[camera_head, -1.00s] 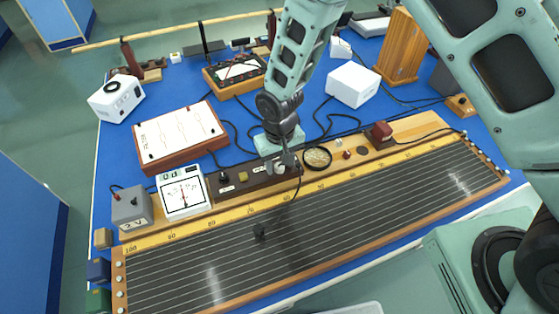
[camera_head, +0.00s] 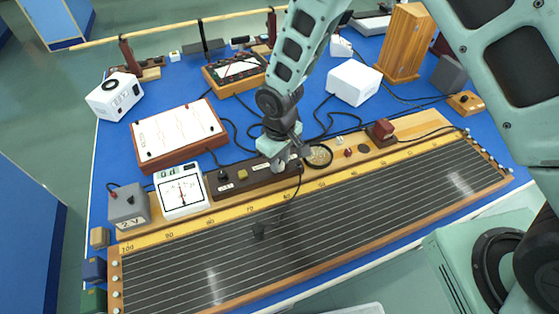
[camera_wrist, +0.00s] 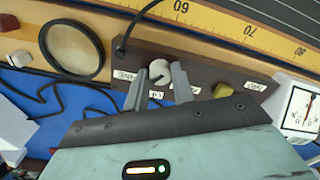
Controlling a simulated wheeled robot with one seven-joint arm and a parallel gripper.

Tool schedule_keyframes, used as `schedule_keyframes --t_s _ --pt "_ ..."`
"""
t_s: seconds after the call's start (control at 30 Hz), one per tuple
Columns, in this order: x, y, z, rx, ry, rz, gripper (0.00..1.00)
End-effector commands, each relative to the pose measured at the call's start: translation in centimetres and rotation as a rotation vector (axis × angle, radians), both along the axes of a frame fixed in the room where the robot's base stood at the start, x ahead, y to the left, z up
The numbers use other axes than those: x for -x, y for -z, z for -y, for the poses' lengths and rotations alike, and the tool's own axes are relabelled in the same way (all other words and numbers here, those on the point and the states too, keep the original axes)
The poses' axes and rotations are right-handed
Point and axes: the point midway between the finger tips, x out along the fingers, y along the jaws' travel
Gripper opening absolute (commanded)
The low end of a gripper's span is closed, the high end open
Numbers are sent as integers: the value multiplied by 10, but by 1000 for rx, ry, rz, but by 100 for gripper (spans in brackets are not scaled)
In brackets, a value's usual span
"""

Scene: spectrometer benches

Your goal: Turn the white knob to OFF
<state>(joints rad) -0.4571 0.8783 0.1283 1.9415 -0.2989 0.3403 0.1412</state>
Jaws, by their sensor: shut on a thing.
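The white knob (camera_wrist: 158,70) sits on a dark brown panel (camera_wrist: 205,70) and shows between my two fingers in the wrist view. A dark mark shows on its face. Small white labels lie beside it, but they are too small and tilted for me to read surely. My gripper (camera_wrist: 158,84) is shut on the white knob, with one grey finger on each side. In the head view my gripper (camera_head: 284,162) is down at the panel behind the long wire board, and it hides most of the knob.
A round lens-like ring (camera_head: 318,156) stands close to the right of my gripper. A white meter (camera_head: 181,193) stands further left. A black cable crosses near my fingers.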

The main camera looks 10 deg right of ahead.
Motion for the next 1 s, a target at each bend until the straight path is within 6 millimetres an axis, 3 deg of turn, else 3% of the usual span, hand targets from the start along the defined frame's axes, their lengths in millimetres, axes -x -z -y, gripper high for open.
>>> schedule_keyframes --t_s 0.5,1.0 --pt "-1 -1 0 -1 -447 2 2" --pt "-1 -1 1 0 -633 1 2"
